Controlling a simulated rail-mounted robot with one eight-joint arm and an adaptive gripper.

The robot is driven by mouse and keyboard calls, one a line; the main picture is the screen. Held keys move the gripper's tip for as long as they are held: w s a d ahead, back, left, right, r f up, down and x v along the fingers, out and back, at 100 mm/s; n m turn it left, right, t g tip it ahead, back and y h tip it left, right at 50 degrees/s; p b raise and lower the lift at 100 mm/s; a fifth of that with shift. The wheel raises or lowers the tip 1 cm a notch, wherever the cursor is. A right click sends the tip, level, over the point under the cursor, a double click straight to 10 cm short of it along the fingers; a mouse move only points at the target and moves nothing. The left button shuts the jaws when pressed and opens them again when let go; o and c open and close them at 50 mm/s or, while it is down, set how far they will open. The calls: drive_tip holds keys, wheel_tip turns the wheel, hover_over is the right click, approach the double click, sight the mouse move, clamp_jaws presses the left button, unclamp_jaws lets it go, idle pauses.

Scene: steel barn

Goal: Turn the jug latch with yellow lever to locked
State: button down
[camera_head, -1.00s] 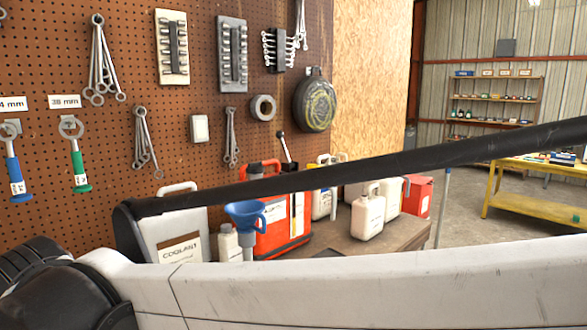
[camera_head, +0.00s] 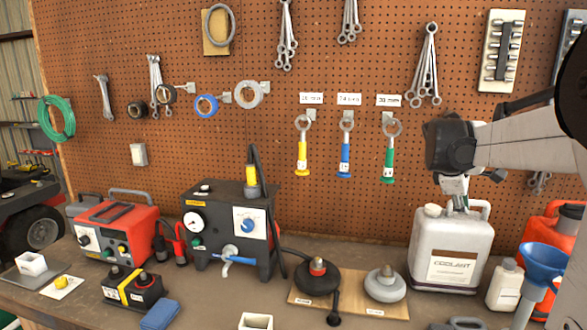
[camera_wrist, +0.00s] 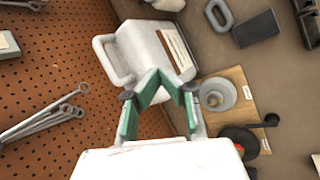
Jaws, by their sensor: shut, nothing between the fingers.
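The white coolant jug (camera_head: 452,245) stands upright on the bench in the head view, with a cap at its top left and a loop handle. It also shows in the wrist view (camera_wrist: 146,50), handle toward the left. My gripper (camera_head: 457,200) is shut and empty, at the top of the jug in the head view. In the wrist view its green-padded fingers (camera_wrist: 156,80) overlap the jug's near end; I cannot tell whether they touch it. I cannot make out a latch with a yellow lever on the jug. A yellow knob (camera_head: 62,282) sits on a small white plate at the far left.
A blue funnel (camera_head: 543,262), a small white bottle (camera_head: 505,285) and a red can (camera_head: 548,240) stand right of the jug. Left of it are two round fittings on a board (camera_head: 330,305), a dark gauge box (camera_head: 232,225) and a red unit (camera_head: 118,230). A pegboard (camera_head: 270,110) rises behind.

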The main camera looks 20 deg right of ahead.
drive_tip(key=s+d+r+n+g+p, duration=0.1)
drive_tip(key=s+d+g+p, duration=0.1)
drive_tip(key=s+d, duration=0.65)
drive_tip(key=s+d+r+n+g+p, duration=0.1)
drive_tip(key=s+d+r+g+p, duration=0.15)
drive_tip(key=d, duration=1.05)
drive_tip(key=s+d+f+n+g+p, duration=0.1)
drive_tip(key=s+d+g+p, duration=0.1)
drive_tip(key=s+d, duration=1.1)
drive_tip(key=s+p, duration=0.1)
drive_tip(key=s, duration=0.2)
drive_tip(key=shift+s+d+f+y, duration=0.2)
drive_tip(key=shift+d+y, duration=0.15)
drive_tip(key=shift+y, duration=0.05)
drive_tip(key=shift+g, duration=0.25)
drive_tip(key=p+x, duration=0.2)
drive_tip(key=x, duration=0.8)
drive_tip(key=shift+w+d+r, duration=0.1)
